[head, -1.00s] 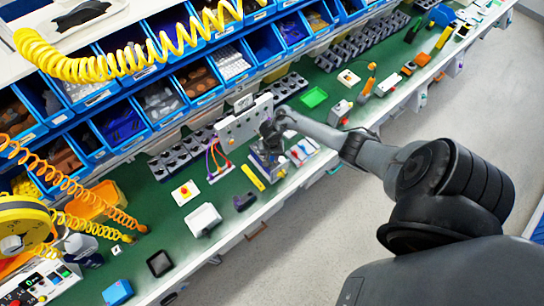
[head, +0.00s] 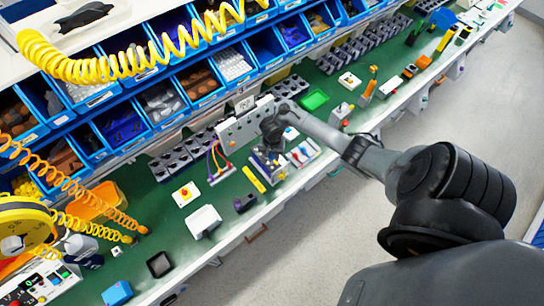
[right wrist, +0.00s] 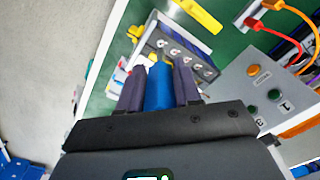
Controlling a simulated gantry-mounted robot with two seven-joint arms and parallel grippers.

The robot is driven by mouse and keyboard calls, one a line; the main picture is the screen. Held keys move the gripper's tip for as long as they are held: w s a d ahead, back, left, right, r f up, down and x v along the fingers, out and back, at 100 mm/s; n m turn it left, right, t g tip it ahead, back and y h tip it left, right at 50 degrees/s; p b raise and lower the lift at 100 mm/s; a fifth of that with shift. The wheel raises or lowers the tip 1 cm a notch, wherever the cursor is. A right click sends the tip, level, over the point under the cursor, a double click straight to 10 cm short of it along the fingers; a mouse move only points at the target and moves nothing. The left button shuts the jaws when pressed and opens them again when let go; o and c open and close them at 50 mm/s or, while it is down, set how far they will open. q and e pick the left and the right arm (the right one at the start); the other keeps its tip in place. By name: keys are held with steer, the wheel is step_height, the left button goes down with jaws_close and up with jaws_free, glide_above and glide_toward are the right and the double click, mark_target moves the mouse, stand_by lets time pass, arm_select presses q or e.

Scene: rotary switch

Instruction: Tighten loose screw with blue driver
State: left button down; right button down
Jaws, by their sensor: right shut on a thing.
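My right gripper (right wrist: 158,85) is shut on the blue driver (right wrist: 159,88), whose blue handle stands between the two dark fingers in the right wrist view. The driver's tip is hidden. Beyond it is a grey rack (right wrist: 185,55) with several round fittings in a row; I cannot tell which, if any, is the loose screw. In the head view my right gripper (head: 272,130) is over the green bench, above a small grey fixture (head: 267,164) and in front of a grey upright panel (head: 240,128). My left gripper does not show.
The grey panel (right wrist: 268,95) with round green and orange parts stands close beside the gripper in the right wrist view. A yellow bar (head: 253,179) and a white box (head: 203,221) lie on the bench (head: 228,190). Blue bins line the back.

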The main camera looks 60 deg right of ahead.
steer(key=shift+r, duration=1.15)
